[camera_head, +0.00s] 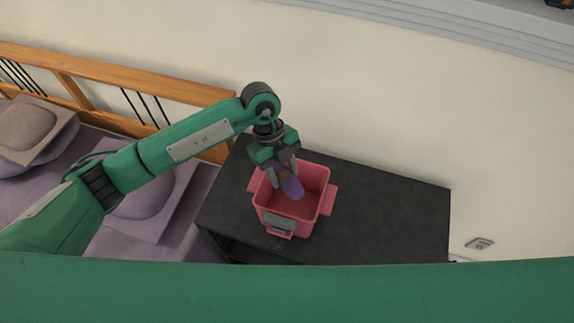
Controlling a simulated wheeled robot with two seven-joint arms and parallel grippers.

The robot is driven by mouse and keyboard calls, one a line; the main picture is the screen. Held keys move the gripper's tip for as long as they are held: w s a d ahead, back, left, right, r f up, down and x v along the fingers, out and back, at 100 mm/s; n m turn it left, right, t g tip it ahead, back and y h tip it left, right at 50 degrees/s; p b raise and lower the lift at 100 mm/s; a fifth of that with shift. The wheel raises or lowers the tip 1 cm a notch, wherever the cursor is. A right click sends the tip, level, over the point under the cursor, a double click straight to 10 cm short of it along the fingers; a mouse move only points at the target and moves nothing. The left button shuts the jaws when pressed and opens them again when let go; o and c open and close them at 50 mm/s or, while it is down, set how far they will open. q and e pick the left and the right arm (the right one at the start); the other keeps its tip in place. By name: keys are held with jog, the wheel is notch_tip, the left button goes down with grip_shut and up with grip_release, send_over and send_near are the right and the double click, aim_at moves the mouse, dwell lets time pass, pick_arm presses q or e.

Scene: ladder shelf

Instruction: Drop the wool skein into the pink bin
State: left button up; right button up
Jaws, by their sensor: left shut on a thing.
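The pink bin (324,203) stands on a dark table, with its open top facing up. My left gripper (286,176) points down over the bin's opening. It is shut on the wool skein (292,187), a purple bundle partly covered by the fingers. The skein hangs at the bin's mouth, within its outline in this view. I cannot tell how far it is above the bin's floor. My right gripper is not in view.
The dark table (393,208) is clear to the right of the bin. A bed with a wooden headboard (150,77) and pillows (28,127) lies to the left. A cream wall (400,110) is behind the table.

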pick_arm(q)
jog(key=shift+s+d+r+n+h, duration=0.15)
jog(key=shift+d+n, duration=0.1)
jog(key=shift+n, duration=0.25)
jog(key=shift+s+d+r+n+h, duration=0.15)
jog(key=shift+d+n, duration=0.1)
jog(key=shift+n, duration=0.25)
notch_tip(320, 180, down, 6)
jog(key=b, duration=0.4)
jog(key=shift+w, duration=0.15)
jog(key=o, duration=1)
jog(key=shift+o, duration=0.2)
jog(key=shift+t, duration=0.3)
jog(key=b+v, duration=0.3)
jog(key=v, duration=0.9)
jog(key=shift+w+b, duration=0.1)
jog(key=shift+b, duration=0.2)
jog(key=shift+v, duration=0.8)
